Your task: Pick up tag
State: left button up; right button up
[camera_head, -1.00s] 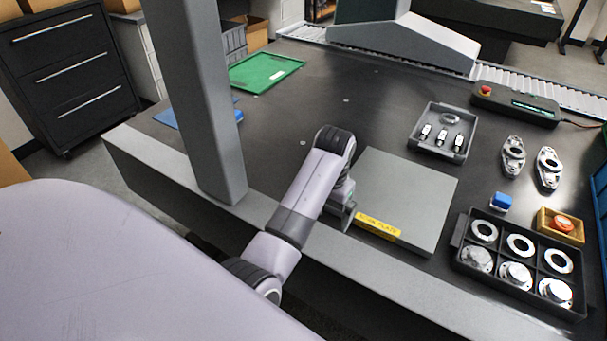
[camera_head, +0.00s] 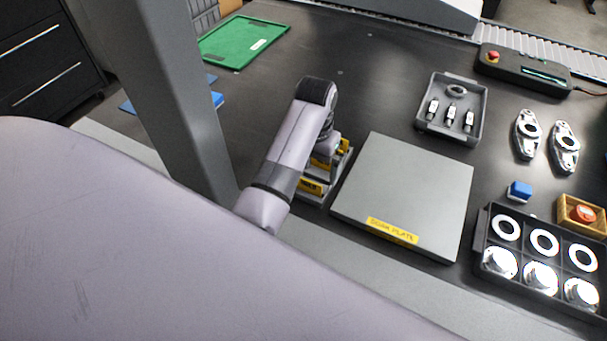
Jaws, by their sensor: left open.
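I cannot tell for certain which thing is the tag. Small yellow labelled pieces (camera_head: 311,187) show in a grey holder (camera_head: 340,163) left of the scan plate, partly hidden by my left arm. A small white label (camera_head: 259,44) lies on the green tray (camera_head: 228,50) at the back left. My left gripper (camera_head: 323,172) points down at the grey holder, among the yellow pieces. It is open; its fingertips are mostly hidden, and contact cannot be told. My right gripper is out of view.
The grey scan plate (camera_head: 405,190) lies just right of my left gripper. A grey tray (camera_head: 425,128) with a ring and small parts, metal brackets (camera_head: 528,135), and a black compartment tray (camera_head: 484,235) are farther right. A grey column (camera_head: 165,95) stands at left.

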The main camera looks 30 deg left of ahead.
aim_at(309, 182)
pick_arm(q)
jog(key=shift+w+a, duration=0.15)
jog(key=shift+a+f, duration=0.15)
jog(key=shift+f, duration=1.65)
jog(key=shift+a+f, duration=0.15)
jog(key=shift+f, duration=1.6)
jog(key=c, duration=1)
jog(key=shift+c, duration=0.2)
jog(key=shift+r, duration=0.2)
